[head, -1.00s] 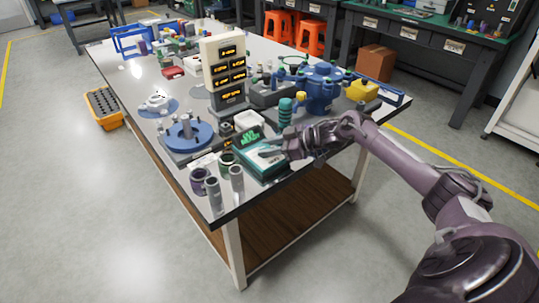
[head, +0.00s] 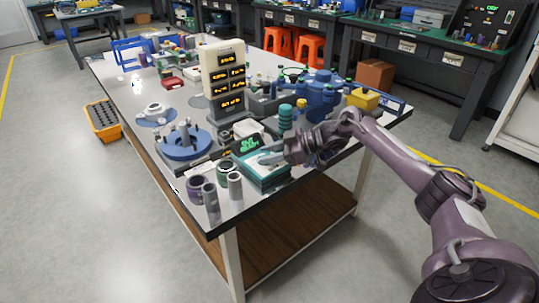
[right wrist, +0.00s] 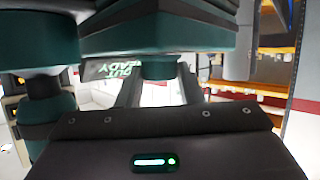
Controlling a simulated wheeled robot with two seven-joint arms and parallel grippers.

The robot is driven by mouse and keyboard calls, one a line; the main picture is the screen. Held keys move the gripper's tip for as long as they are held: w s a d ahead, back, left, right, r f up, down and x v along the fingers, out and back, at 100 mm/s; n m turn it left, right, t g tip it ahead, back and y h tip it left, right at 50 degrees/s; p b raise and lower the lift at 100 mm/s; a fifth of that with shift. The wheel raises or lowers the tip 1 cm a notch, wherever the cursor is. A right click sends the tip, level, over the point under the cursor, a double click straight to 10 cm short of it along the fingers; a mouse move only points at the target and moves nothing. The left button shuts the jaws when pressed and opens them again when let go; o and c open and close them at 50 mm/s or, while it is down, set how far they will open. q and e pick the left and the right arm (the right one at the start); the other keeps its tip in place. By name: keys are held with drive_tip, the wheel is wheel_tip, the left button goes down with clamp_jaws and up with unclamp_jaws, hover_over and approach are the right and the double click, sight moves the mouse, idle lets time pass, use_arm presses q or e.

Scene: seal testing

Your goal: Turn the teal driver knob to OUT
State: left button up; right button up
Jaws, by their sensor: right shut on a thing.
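The teal driver (head: 262,176) is a low teal box near the front corner of the table, with a small dark display showing green text (head: 247,143) behind it. My right gripper (head: 268,157) reaches over its top from the right. In the right wrist view the teal knob (right wrist: 158,67) shows between the two fingers, and my right gripper (right wrist: 158,92) is shut on it. The display also shows there (right wrist: 115,70), with green letters that seem to read OUT and READY. The knob's pointer is hidden. My left gripper is not in view.
Grey and purple cylinders (head: 210,196) stand left of the driver at the table edge. A teal banded column (head: 285,117) stands just behind my gripper. A blue round fixture (head: 183,146), a cream display tower (head: 224,70) and a blue vessel (head: 318,98) crowd the tabletop.

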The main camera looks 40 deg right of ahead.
drive_tip(key=o, duration=1)
drive_tip(key=shift+c, duration=0.2)
drive_tip(key=shift+d, duration=0.1)
drive_tip(key=v, duration=0.6)
drive_tip(key=shift+d+r, duration=0.1)
drive_tip(key=shift+s+d+r, duration=0.25)
drive_tip(key=shift+s+d, duration=0.15)
drive_tip(key=shift+s, duration=0.05)
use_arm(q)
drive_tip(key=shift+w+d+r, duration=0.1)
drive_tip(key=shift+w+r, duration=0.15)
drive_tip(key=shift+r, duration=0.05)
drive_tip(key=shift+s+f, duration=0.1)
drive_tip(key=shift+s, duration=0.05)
